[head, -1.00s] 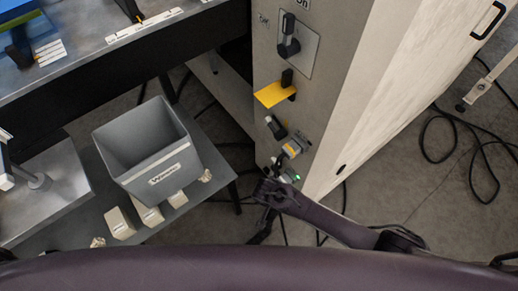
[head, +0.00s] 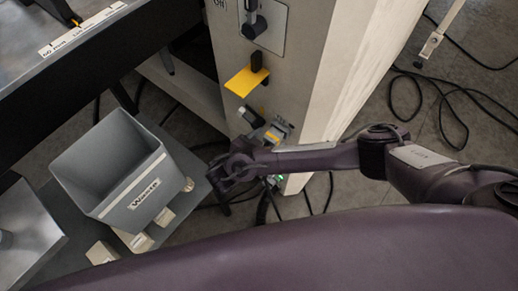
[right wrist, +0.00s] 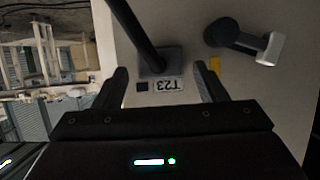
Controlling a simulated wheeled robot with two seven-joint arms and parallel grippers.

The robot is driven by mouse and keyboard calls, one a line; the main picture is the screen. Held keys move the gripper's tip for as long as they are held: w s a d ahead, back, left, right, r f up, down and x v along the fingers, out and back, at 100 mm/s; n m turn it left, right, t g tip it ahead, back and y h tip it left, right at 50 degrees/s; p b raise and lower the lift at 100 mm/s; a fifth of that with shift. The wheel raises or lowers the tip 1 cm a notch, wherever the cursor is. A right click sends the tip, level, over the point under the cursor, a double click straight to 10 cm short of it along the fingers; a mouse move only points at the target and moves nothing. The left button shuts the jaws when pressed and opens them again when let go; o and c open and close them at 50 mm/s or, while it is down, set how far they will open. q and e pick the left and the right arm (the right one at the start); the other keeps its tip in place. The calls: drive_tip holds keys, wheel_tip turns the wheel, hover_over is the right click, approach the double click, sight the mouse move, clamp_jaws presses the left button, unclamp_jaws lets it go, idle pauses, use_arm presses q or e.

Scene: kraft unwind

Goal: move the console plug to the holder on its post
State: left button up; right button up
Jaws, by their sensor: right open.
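The console (head: 290,75) is a pale upright cabinet. On its front, a grey block with a yellow patch (head: 277,133) sits below a black piece with a white end (head: 250,117). The right wrist view shows a grey block (right wrist: 172,58) with a thick black cable and an upside-down "T23" label; it looks like the plug, though I cannot be sure. My right gripper (head: 222,180) is open in front of the console's lower front. Its fingers (right wrist: 162,78) stand either side of the label, holding nothing. A pale post (head: 445,25) stands at upper right; its holder is unclear. My left gripper is out of view.
A grey "Waste" bin (head: 125,170) stands left of my right gripper, with small pale boxes (head: 135,240) beside it. A yellow tab (head: 246,80) sticks out from the console. Black cables (head: 440,110) lie on the floor at right.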

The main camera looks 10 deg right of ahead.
drive_tip(key=shift+w+d+f+p, duration=0.2)
drive_tip(key=shift+w+d+p, duration=0.1)
drive_tip(key=shift+w+d, duration=0.15)
drive_tip(key=shift+w+d+f, duration=0.25)
drive_tip(key=shift+d+f, duration=0.05)
drive_tip(key=shift+d, duration=0.2)
drive_tip(key=c, duration=1.3)
drive_tip(key=shift+o, duration=0.2)
drive_tip(key=shift+s+a, duration=0.1)
drive_tip(key=shift+a, duration=0.1)
drive_tip(key=shift+s+a, duration=0.9)
drive_tip(key=shift+a, duration=0.25)
drive_tip(key=shift+s+a, duration=0.9)
drive_tip(key=shift+a, duration=0.25)
drive_tip(key=shift+s, duration=0.1)
